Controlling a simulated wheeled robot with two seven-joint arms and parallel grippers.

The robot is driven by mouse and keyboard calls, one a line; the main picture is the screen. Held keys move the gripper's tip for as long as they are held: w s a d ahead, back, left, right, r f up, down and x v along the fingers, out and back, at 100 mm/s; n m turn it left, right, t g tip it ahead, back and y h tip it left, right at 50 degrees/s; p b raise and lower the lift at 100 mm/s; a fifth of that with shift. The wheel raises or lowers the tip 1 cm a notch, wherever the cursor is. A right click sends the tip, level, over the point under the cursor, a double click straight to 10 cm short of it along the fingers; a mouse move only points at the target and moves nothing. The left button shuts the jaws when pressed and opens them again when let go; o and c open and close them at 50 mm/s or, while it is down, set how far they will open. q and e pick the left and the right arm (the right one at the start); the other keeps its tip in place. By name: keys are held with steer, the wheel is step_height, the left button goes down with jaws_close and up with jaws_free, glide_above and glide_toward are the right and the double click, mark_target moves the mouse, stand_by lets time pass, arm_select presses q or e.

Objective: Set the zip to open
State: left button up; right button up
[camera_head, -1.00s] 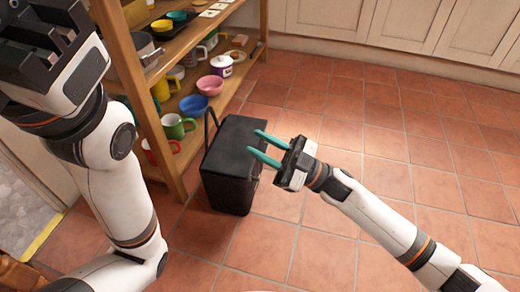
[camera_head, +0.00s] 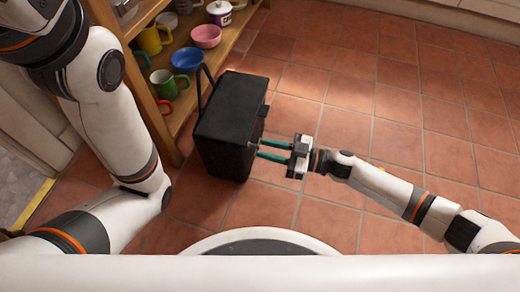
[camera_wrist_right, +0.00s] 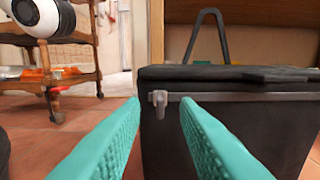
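A black box-like bag (camera_head: 225,120) with a raised handle stands on the tiled floor beside the shelf. It also shows close up in the right wrist view (camera_wrist_right: 225,135), with its lid down. A grey zip pull (camera_wrist_right: 159,103) hangs from a light strip along the seam under the lid. My right gripper (camera_head: 254,149) has two teal fingers, apart, at the right side of the bag. In the right wrist view the fingertips (camera_wrist_right: 159,100) appear on either side of the pull, with nothing held between them. My left arm is at the left; its gripper is out of view.
A wooden shelf (camera_head: 160,130) with bowls and mugs stands left of the bag. A pink bowl (camera_head: 206,36) and a blue bowl (camera_head: 187,60) are on it. The tiled floor (camera_head: 400,100) to the right is clear. A wooden cart (camera_wrist_right: 70,80) shows in the wrist view.

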mark_target(254, 147)
steer(key=shift+b+x, duration=0.35)
steer(key=shift+x, duration=0.95)
jaws_close()
